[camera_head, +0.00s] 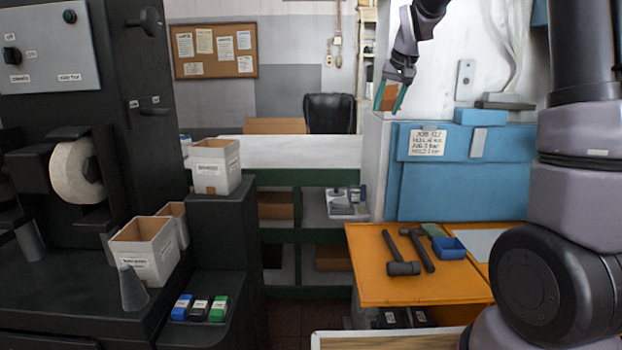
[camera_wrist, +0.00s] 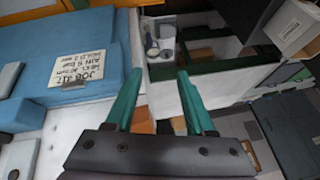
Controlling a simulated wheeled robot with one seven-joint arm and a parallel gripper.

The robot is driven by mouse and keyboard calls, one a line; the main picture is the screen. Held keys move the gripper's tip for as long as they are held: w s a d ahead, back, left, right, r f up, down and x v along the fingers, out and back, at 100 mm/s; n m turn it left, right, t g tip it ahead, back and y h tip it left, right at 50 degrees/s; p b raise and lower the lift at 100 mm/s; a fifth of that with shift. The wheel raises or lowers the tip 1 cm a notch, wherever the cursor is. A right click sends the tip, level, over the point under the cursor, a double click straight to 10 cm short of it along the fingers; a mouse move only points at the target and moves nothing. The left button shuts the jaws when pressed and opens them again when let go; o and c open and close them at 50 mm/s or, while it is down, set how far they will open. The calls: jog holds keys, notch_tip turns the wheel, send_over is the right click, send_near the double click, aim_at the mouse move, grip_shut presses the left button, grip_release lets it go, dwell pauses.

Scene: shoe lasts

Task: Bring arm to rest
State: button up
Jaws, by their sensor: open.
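My gripper (camera_head: 390,97) is raised in the upper right of the head view, above the left end of the blue cabinet (camera_head: 440,180). Its two green fingers point down and stand apart. In the wrist view my gripper (camera_wrist: 160,100) shows both fingers spread with nothing held between them. An orange-brown block or box shows just behind the fingers in the head view; I cannot tell exactly what it is. The blue cabinet with its paper note also shows in the wrist view (camera_wrist: 60,50).
White boxes (camera_head: 215,165) and a dark machine stand at the left. A green-framed shelf (camera_head: 280,178) is behind. The air around my gripper's left is free.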

jog(key=s+d+r+m, duration=0.1)
jog(key=s+r, duration=0.2)
jog(key=s, duration=0.6)
jog(key=s+d+r, duration=0.2)
jog(key=s+r, duration=0.1)
jog(key=s, duration=0.6)
jog(key=s+f+m+t, duration=0.1)
jog(key=s+f, duration=0.3)
jog(key=s, duration=1.2)
jog(key=shift+d+t, duration=0.15)
jog(key=shift+t, duration=0.15)
